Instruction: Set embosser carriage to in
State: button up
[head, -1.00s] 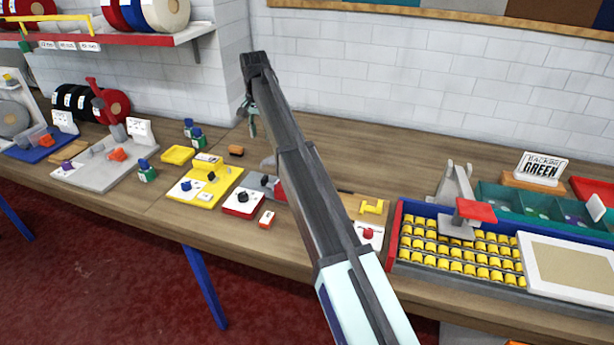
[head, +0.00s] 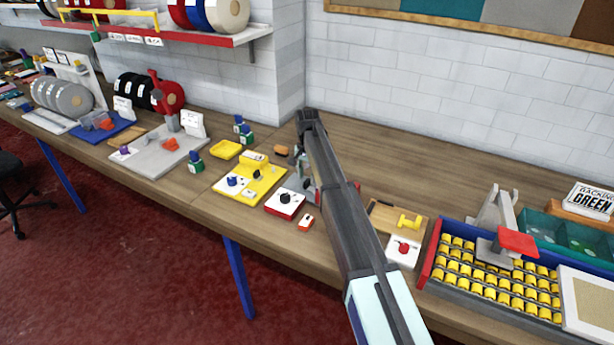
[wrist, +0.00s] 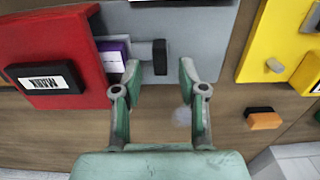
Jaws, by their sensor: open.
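What looks like the embosser shows in the wrist view as a red block (wrist: 58,50) with an upside-down MARK label, beside a grey base (wrist: 190,20). A black upright tab (wrist: 160,57), possibly the carriage handle, stands on the grey base. A purple-and-white piece (wrist: 116,54) sits between the tab and the red block. My gripper (wrist: 159,72) is open, its green fingers to either side of the tab in the picture; contact cannot be told. In the head view my gripper (head: 303,178) is low over the bench at the grey machine, which my arm mostly hides.
A yellow fixture (head: 250,184) and a red-and-white knob box (head: 285,204) stand left of my gripper. An orange-and-black block (wrist: 264,119) lies nearby on the bench. A tray of yellow spools (head: 490,275) is to the right. The bench behind my arm is mostly clear.

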aim_at(315, 190)
jog(key=shift+f, duration=1.1)
grip_shut()
jog(key=shift+s+d, duration=0.4)
jog(key=shift+d, duration=0.4)
jog(key=shift+s+d, duration=0.35)
jog(key=shift+d, duration=0.45)
grip_release()
jog(key=shift+w, duration=0.1)
